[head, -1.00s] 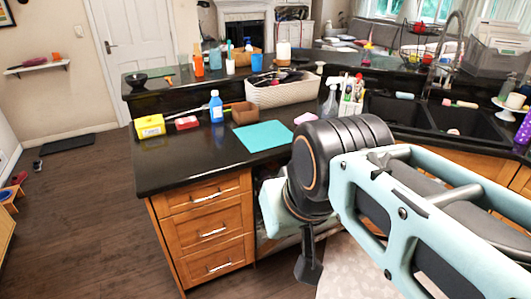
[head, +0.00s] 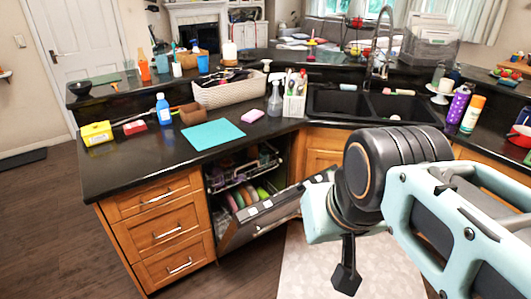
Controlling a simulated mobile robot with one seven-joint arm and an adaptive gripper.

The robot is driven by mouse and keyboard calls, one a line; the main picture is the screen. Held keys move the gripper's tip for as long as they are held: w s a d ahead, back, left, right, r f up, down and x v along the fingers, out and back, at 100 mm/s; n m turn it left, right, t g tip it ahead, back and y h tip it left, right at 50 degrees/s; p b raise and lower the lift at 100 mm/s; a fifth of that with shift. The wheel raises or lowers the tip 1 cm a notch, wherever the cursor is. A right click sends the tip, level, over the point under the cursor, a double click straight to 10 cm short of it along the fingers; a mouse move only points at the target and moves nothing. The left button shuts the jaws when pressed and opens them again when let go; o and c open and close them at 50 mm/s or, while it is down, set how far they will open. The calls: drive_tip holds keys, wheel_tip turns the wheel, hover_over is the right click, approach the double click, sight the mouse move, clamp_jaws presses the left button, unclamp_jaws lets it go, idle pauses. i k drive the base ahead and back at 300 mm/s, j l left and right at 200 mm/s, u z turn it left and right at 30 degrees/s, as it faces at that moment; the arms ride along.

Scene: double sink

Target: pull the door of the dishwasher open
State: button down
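The dishwasher stands under the black counter, right of the wooden drawers. Its door (head: 262,223) is partly open and tilted outward, its upper edge away from the counter front. Inside, an upper rack (head: 240,170) and several coloured plates (head: 245,197) show above the door. My arm comes in from the right, and its end is beside the right end of the door.
Wooden drawers (head: 163,228) stand left of the dishwasher, and a sink cabinet (head: 325,147) stands to its right. A pale mat (head: 310,265) lies on the floor in front. The wooden floor (head: 60,225) at the left is clear. The counter above holds several items.

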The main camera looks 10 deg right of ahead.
sight(243, 228)
drive_tip(key=l+u, duration=0.2)
drive_tip(key=l, duration=0.5)
drive_tip(key=k+l+u, duration=0.1)
drive_tip(key=l+u, duration=0.15)
drive_tip(key=l, duration=0.4)
drive_tip(key=i+j+z, duration=0.1)
drive_tip(key=j, duration=0.25)
drive_tip(key=i+j+z, duration=0.25)
drive_tip(key=j, duration=0.45)
drive_tip(key=i+j+z, duration=0.15)
drive_tip(key=j, duration=0.2)
drive_tip(key=i+j+z, duration=0.1)
drive_tip(key=j, duration=0.25)
drive_tip(key=i+l+u, duration=0.1)
drive_tip(key=k+j+z, duration=0.1)
drive_tip(key=j, duration=0.2)
